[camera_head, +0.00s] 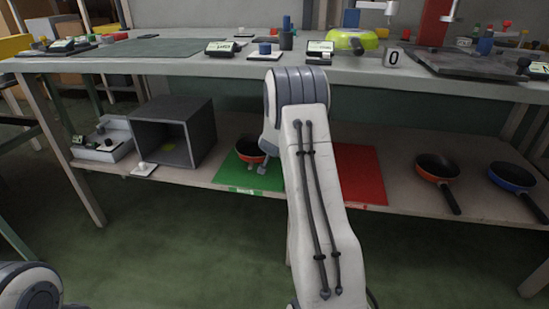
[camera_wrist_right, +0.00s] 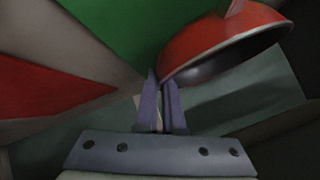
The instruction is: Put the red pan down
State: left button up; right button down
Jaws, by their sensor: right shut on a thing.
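A red pan (camera_head: 247,157) with a dark inside is at the green mat (camera_head: 233,179) on the lower shelf, partly hidden by my right arm. In the right wrist view the red pan (camera_wrist_right: 220,47) appears tilted beside the fingers, with the green mat (camera_wrist_right: 130,25) behind it. My right gripper (camera_head: 263,169) is shut on the pan near its rim; its fingers (camera_wrist_right: 163,88) also show in the wrist view. I cannot tell whether the pan touches the mat. My left gripper is out of view.
A red mat (camera_head: 362,172) lies right of my arm. Another red pan (camera_head: 437,167) and a blue pan (camera_head: 512,177) stand farther right. A grey open box (camera_head: 198,128) is left of the green mat. The upper tabletop (camera_head: 455,87) overhangs the shelf.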

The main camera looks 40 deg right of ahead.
jog(key=shift+w+d+r, duration=0.15)
jog(key=shift+w+d, duration=0.45)
jog(key=shift+w, duration=0.25)
notch_tip(320, 180, down, 4)
jog(key=b, duration=0.3)
jog(key=shift+r, duration=0.2)
jog(key=shift+f, duration=0.1)
jog(key=c, duration=1)
grip_release()
